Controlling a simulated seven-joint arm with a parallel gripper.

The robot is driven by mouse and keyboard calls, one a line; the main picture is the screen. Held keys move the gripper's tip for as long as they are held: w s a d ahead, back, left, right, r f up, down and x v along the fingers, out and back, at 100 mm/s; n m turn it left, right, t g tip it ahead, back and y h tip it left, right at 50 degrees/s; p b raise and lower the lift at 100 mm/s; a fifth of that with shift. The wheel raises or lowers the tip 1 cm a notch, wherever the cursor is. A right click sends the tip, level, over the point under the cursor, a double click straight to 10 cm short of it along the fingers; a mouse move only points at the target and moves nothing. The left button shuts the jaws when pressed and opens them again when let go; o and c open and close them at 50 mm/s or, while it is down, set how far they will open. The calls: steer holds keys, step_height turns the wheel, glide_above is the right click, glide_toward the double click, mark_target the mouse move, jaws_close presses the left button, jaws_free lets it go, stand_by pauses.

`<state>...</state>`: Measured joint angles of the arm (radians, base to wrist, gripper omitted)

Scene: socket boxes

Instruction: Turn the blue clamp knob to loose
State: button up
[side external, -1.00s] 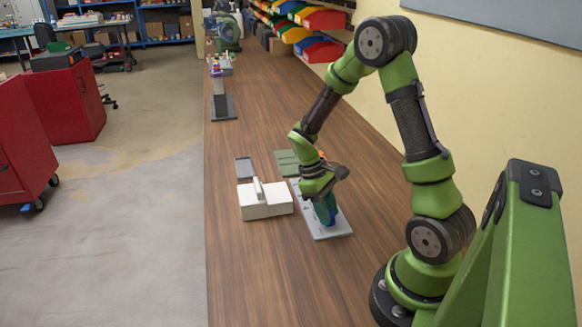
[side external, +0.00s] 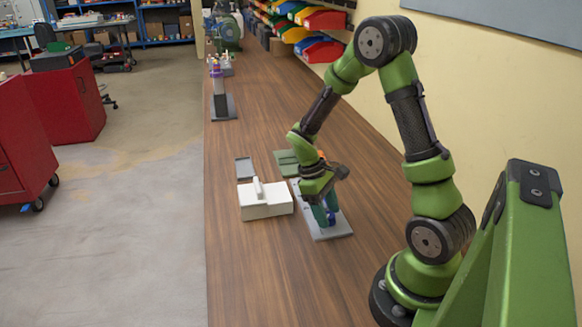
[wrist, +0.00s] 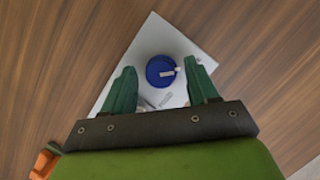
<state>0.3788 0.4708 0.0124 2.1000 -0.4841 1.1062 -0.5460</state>
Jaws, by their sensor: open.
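The blue clamp knob (wrist: 159,71) is round with a white pointer mark toward its right side in the wrist view. It stands on a pale plate (wrist: 150,36), which also shows in the side view (side external: 335,232). My gripper (wrist: 162,80) is open, with one green finger on each side of the knob and a visible gap to both. In the side view my gripper (side external: 326,222) points down over the plate, and a bit of blue knob (side external: 331,218) shows between the fingers. Small markings on the plate below the knob are partly hidden by my gripper.
A white box with a raised handle (side external: 265,202) stands just left of the plate. A grey tray (side external: 244,167) and a green piece (side external: 285,158) lie behind it. An orange part (wrist: 44,163) shows at the lower left of the wrist view. The wooden bench in front is clear.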

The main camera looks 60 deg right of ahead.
steer(key=v, duration=1.7)
steer(key=shift+w+f, duration=0.1)
steer(key=s+a+r+m+t, duration=0.1)
steer(key=s+a+r+t, duration=0.1)
steer(key=s+a+t, duration=0.1)
steer(key=s+a+r+m+t+y, duration=0.1)
steer(key=a+t, duration=0.3)
steer(key=a, duration=0.4)
steer(key=s+a+r+m+t+y, duration=0.1)
steer(key=s+a+r+m+t, duration=0.1)
steer(key=s+a+r+t, duration=0.2)
steer(key=shift+s+a+t, duration=0.3)
steer(key=shift+a, duration=0.35)
